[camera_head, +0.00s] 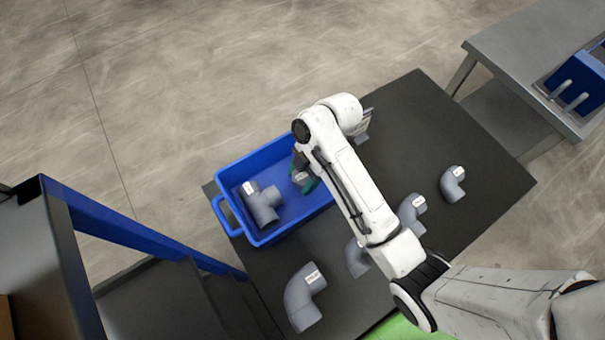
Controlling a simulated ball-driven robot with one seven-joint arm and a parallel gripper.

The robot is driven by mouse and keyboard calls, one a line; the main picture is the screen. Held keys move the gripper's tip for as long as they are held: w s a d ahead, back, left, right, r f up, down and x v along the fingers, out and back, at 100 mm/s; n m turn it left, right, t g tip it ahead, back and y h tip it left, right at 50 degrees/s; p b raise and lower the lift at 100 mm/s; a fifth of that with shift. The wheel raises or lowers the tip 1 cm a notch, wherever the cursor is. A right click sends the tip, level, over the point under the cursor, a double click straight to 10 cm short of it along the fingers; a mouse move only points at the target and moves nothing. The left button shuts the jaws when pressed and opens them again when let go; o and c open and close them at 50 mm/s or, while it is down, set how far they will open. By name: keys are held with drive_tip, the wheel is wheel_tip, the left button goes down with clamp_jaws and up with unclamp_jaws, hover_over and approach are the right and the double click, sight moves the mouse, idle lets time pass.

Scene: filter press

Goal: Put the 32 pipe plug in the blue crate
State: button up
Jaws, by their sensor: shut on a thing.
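The blue crate (272,236) stands open on the dark table, left of my arm. My gripper (304,174) shows only in part, as green fingertips beside the arm link, over the crate's right part. It is shut on a small grey piece with a white label (300,178), which looks like the 32 pipe plug, though the label is too small to read. I cannot tell whether the piece touches the crate floor. The arm hides the rest of the gripper.
A grey tee fitting (262,204) lies in the crate's left part. Grey labelled elbows lie on the dark table (425,110), at the front (303,298) and right (453,184). Others are partly behind my arm. A grey bench (520,45) stands at upper right.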

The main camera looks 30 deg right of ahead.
drive_tip(key=o, duration=1.1)
drive_tip(key=shift+f, duration=0.1)
drive_tip(key=shift+p+v, duration=3.4)
drive_tip(key=shift+v, duration=2.75)
